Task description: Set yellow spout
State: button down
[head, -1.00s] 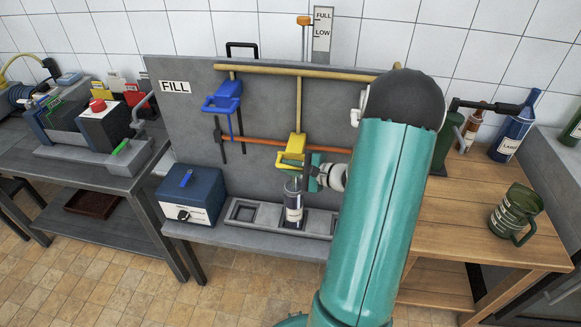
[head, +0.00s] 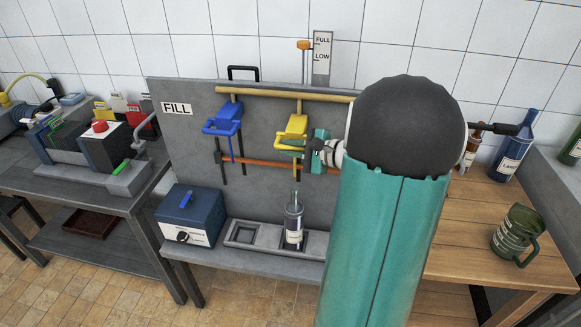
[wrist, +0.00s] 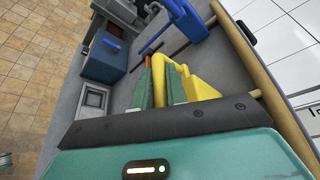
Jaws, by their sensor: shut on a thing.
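The yellow spout (head: 295,127) hangs on the FILL panel under the brass pipe, at about the same height as the blue spout (head: 222,118) to its left. A thin dark tube runs down from it towards the clear labelled bottle (head: 293,222), which stands upright in the tray below. My gripper (head: 292,146) is shut on the yellow spout's front bar. In the wrist view the yellow spout (wrist: 207,86) has its bar between my teal fingers (wrist: 161,88). My arm hides the right part of the panel.
A blue box (head: 192,215) stands left of the grey tray (head: 245,235). An orange bar (head: 262,162) crosses the panel behind the spouts. A green mug (head: 516,235) and a blue bottle (head: 511,150) stand on the wooden table at right.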

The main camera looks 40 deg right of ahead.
jog(key=shift+r, duration=1.55)
jog(key=shift+d+r, duration=0.1)
jog(key=c, duration=1.4)
grip_release()
jog(key=shift+s, duration=0.15)
jog(key=v, duration=1.3)
jog(key=shift+s, duration=0.2)
